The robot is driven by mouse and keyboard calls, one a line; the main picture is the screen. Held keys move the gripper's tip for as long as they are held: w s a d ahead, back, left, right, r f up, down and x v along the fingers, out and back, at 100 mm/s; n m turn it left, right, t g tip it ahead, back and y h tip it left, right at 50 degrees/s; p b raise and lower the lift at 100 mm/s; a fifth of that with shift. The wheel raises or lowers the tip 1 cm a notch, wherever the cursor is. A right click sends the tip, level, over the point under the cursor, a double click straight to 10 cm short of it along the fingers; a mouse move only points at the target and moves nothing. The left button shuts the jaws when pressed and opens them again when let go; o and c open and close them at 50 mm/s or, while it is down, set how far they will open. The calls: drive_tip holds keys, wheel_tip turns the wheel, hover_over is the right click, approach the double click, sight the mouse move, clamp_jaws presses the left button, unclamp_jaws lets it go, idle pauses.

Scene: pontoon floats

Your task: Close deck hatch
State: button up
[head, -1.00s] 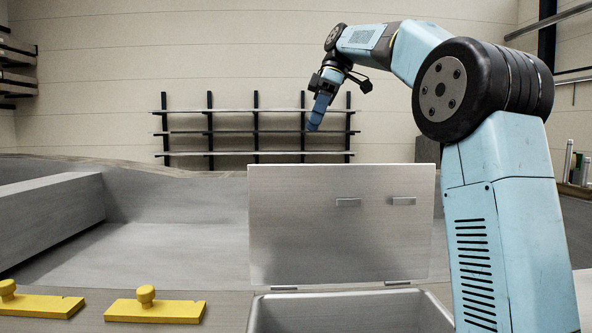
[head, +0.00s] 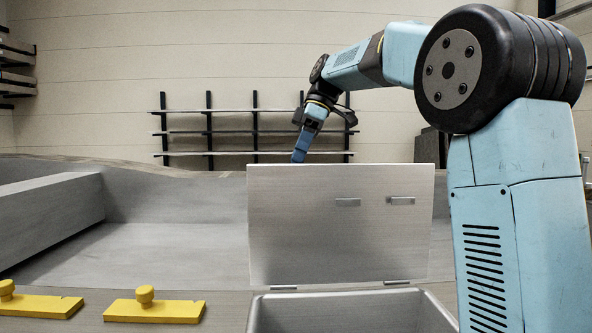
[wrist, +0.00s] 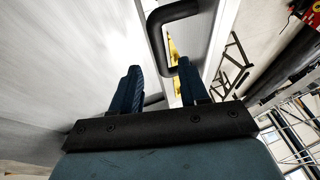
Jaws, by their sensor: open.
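The deck hatch lid (head: 330,225) is a pale metal panel standing upright, hinged along its lower edge at the back of an open hatch box (head: 440,310). Two small brackets sit on its face toward me. My gripper (head: 299,157) is just above and behind the lid's top edge in the head view, pointing down. In the wrist view my gripper (wrist: 158,80) has its two blue fingers apart with nothing between them. A black U-shaped handle (wrist: 158,42) lies ahead of the fingertips, apart from them as far as I can tell. What bears the handle is unclear.
Two yellow plates with knobs (head: 155,310) lie on the deck left of the hatch. A grey raised block (head: 50,210) runs along the far left. A wall rack (head: 230,133) stands behind. The deck between block and lid is clear.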

sight(294, 168)
drive_tip(key=shift+x, duration=2.05)
clamp_jaws()
drive_tip(key=shift+d, duration=0.2)
drive_tip(key=shift+s+a, duration=0.1)
